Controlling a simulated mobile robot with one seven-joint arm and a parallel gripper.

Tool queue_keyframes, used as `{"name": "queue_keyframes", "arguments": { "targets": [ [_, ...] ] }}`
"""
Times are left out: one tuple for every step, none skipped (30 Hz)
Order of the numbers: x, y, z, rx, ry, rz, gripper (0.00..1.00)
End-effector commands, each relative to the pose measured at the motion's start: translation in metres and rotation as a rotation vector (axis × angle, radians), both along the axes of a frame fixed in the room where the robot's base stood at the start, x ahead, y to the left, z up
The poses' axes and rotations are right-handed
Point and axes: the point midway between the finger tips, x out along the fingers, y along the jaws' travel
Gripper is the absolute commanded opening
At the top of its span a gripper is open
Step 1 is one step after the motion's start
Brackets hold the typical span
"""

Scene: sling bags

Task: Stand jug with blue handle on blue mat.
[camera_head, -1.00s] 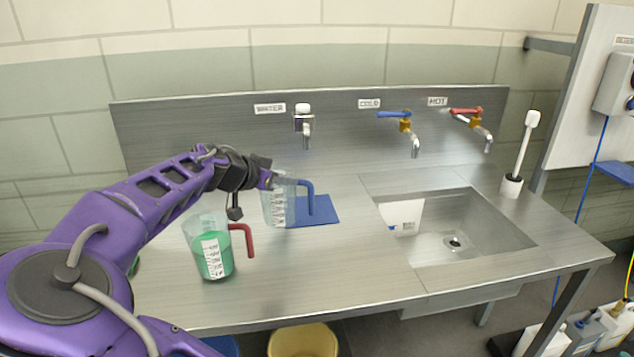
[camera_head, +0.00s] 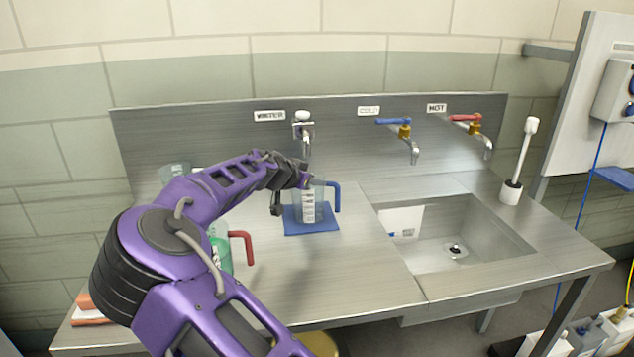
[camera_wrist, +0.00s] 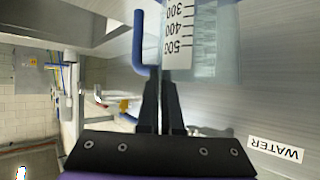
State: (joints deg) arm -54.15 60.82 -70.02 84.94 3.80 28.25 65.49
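The clear jug with the blue handle (camera_head: 309,207) is upright over the blue mat (camera_head: 330,226), its base within the mat's outline. I cannot tell for certain whether the base touches the mat. Its blue handle points right in the head view. My gripper (camera_head: 306,184) is at the jug's upper rim. In the wrist view, the two dark fingers (camera_wrist: 160,88) are close together on the jug's wall (camera_wrist: 212,40), beside the measuring scale and the blue handle. The fingertips are partly hard to make out against the jug.
A jug with a red handle (camera_head: 241,245) and green liquid stands at the left front, mostly hidden by my arm. The water tap (camera_head: 305,135) is behind the mat. The sink (camera_head: 475,225) is to the right. The counter in front of the mat is clear.

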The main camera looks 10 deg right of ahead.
Motion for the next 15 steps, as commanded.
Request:
{"name": "queue_keyframes", "arguments": {
  "targets": [
    [0.0001, -0.0001, 0.0013, 0.000, -0.002, 0.000, 0.00],
    [0.0002, -0.0001, 0.0013, 0.000, -0.002, 0.000, 0.00],
    [0.0001, -0.0001, 0.0012, 0.001, -0.001, 0.000, 0.00],
    [0.0001, -0.0001, 0.0012, 0.001, -0.001, 0.000, 0.00],
    [0.0000, 0.0000, 0.0008, 0.001, -0.001, 0.000, 0.00],
    [0.0000, 0.0000, -0.0005, 0.001, -0.001, 0.000, 0.00],
    [-0.0001, 0.0000, -0.0018, 0.001, -0.001, 0.000, 0.00],
    [0.0000, -0.0001, -0.0030, 0.001, -0.001, 0.000, 0.00],
    [-0.0001, 0.0000, -0.0016, 0.001, -0.001, 0.000, 0.08],
    [-0.0002, 0.0001, -0.0013, 0.001, -0.001, 0.000, 0.13],
    [-0.0002, 0.0001, -0.0013, 0.001, -0.001, 0.000, 0.19],
    [-0.0002, 0.0001, -0.0013, 0.001, -0.001, 0.000, 0.26],
    [-0.0002, 0.0001, -0.0013, 0.001, -0.001, 0.000, 0.31],
    [-0.0002, 0.0001, -0.0013, 0.001, -0.001, 0.000, 0.33],
    [-0.0002, 0.0001, -0.0013, 0.001, -0.001, 0.000, 0.33]
  ]
}}
